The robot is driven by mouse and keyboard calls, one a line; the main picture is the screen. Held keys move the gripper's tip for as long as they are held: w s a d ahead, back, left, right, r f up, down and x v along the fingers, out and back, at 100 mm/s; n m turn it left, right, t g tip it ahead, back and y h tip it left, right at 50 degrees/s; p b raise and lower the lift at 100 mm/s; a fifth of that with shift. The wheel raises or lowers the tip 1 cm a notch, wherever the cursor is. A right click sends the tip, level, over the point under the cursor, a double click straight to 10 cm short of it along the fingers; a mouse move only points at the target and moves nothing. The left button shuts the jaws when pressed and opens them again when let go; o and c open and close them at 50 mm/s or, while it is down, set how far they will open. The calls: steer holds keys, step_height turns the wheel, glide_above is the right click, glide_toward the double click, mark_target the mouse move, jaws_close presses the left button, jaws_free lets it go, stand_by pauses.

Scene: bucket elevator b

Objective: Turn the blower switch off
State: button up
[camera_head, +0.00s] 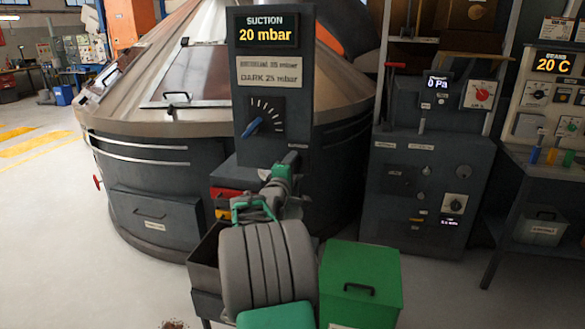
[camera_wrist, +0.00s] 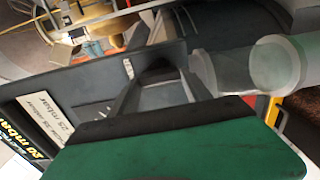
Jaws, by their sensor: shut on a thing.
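The dark suction panel (camera_head: 273,100) stands in the middle of the head view and reads 20 mbar. Below its plates is a knob with a blue pointer (camera_head: 252,126) and a white scale. My gripper (camera_head: 291,158) is at the panel's lower right, near a small pale label. In the wrist view the dark fingers of my gripper (camera_wrist: 160,72) reach the lower end of the panel (camera_wrist: 95,85), which appears turned sideways. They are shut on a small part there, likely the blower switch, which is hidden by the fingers. Its position cannot be read.
A large metal drum (camera_head: 150,150) stands behind the panel at left. A dark cabinet (camera_head: 425,190) with gauges is at right. A green lidded box (camera_head: 360,285) stands in front, close beside my arm. Open floor (camera_head: 50,250) lies at left.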

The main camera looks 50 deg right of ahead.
steer(key=o, duration=1.4)
steer(key=shift+c, duration=0.2)
steer(key=b+v, duration=0.1)
steer(key=v, duration=0.6)
steer(key=shift+s+a, duration=0.2)
steer(key=shift+a, duration=0.2)
